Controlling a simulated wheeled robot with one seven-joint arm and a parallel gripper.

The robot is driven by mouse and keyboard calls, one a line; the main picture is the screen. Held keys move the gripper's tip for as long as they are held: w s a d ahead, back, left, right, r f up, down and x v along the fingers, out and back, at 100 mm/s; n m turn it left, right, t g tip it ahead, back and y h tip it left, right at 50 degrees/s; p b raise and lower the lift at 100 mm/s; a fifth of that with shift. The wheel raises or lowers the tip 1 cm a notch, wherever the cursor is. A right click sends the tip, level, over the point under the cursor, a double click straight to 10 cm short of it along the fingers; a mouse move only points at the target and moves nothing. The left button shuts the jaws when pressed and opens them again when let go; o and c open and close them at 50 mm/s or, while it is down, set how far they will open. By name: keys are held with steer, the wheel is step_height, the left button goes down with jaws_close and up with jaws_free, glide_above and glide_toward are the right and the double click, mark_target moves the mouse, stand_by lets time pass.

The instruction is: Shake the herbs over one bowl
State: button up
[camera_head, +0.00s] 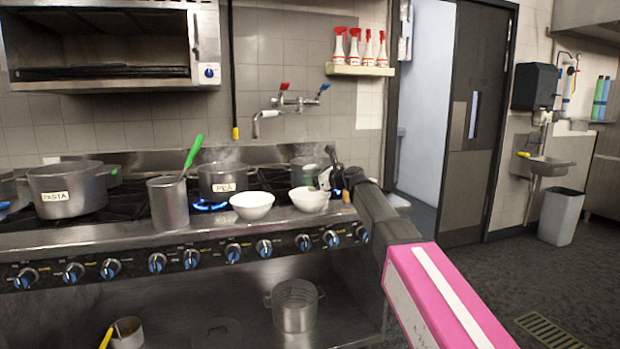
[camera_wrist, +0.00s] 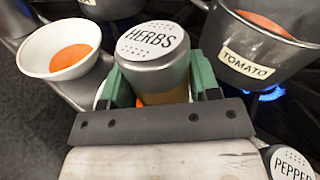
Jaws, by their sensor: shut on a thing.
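My gripper (camera_wrist: 160,85) is shut on the herbs shaker (camera_wrist: 152,50), a jar with a grey perforated lid marked HERBS, held between two green fingers. The lid faces the wrist camera. In the head view my gripper (camera_head: 328,178) is at the right bowl (camera_head: 309,202), small and partly unclear. The left bowl (camera_head: 252,206) stands beside it on the stove's front edge. In the wrist view a white bowl (camera_wrist: 60,75) with orange-red contents sits left of the shaker. A white rim shows partly behind the left finger; the rest is hidden.
A TOMATO pot (camera_wrist: 262,45) stands close right of the shaker, over a blue flame. A PEPPER shaker (camera_wrist: 291,163) is at the lower right.

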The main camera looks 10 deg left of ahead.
steer(key=n+h, duration=0.1)
steer(key=n, duration=0.1)
steer(key=w+d+n+h, duration=0.1)
steer(key=n, duration=0.1)
steer(key=shift+d+f+h, duration=0.15)
steer(key=shift+d+h, duration=0.05)
steer(key=shift+h, duration=0.1)
steer(key=n+h, duration=0.1)
steer(key=r+n+t+h, duration=0.1)
steer(key=n, duration=0.1)
steer(key=shift+w+d+r+h, duration=0.25)
steer(key=shift+d+r+h, duration=0.05)
steer(key=shift+h, duration=0.1)
steer(key=shift+w+d+r+n+t+h, duration=0.15)
steer(key=shift+r+n+t+h, duration=0.25)
steer(key=shift+n+t+h, duration=0.4)
steer(key=shift+r+n+t+h, duration=0.4)
steer(key=shift+r+n+h, duration=0.2)
steer(key=shift+n, duration=0.5)
steer(key=n+t+h, duration=0.1)
steer(key=r+n+t+h, duration=0.1)
steer(key=shift+s+a+r+n, duration=0.2)
steer(key=shift+r+n, duration=0.05)
steer(key=shift+n, duration=0.15)
